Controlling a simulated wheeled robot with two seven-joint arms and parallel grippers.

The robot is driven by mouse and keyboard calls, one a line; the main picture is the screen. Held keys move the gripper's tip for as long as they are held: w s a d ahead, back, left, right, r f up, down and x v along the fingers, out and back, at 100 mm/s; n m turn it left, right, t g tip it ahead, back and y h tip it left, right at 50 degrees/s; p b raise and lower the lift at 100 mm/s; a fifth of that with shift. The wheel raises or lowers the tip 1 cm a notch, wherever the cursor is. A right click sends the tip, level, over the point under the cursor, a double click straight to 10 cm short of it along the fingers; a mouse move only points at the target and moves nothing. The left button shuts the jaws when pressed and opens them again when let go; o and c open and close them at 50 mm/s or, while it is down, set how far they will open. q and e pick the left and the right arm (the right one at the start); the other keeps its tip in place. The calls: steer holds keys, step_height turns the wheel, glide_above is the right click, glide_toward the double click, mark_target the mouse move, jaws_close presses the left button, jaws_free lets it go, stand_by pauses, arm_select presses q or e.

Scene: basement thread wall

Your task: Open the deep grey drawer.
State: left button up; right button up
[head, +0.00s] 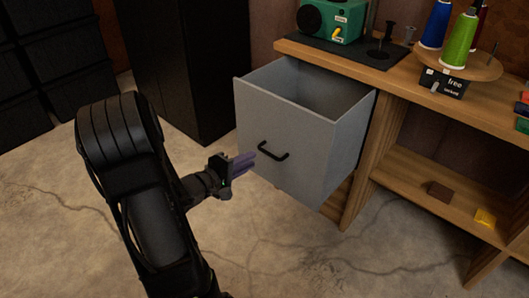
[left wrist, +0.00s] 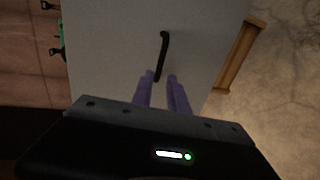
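The deep grey drawer (head: 290,150) is pulled far out from under the wooden bench in the head view, and its inside looks empty. Its black bar handle (head: 272,152) is on the front panel. My left gripper (head: 247,164) is just left of the handle, its purple fingers pointing at the drawer front. In the left wrist view the fingers (left wrist: 162,76) are parted, with a gap between them, and the lower end of the handle (left wrist: 162,56) lies at or just beyond the tips. Whether they touch it I cannot tell. My right gripper is not in view.
The wooden bench (head: 440,95) holds a green device (head: 330,20) and a round stand of thread spools (head: 459,62). Its lower shelf (head: 425,195) carries small items. A black cabinet (head: 185,60) stands behind the drawer. The concrete floor in front is clear.

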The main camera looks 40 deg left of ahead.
mark_target(265, 151)
arm_select(q)
steer(key=b+x, duration=0.2)
steer(key=x, duration=0.5)
steer(key=shift+w+b, duration=0.3)
steer(key=shift+w, duration=0.05)
jaws_close()
steer(key=shift+f, duration=0.1)
stand_by(1.0)
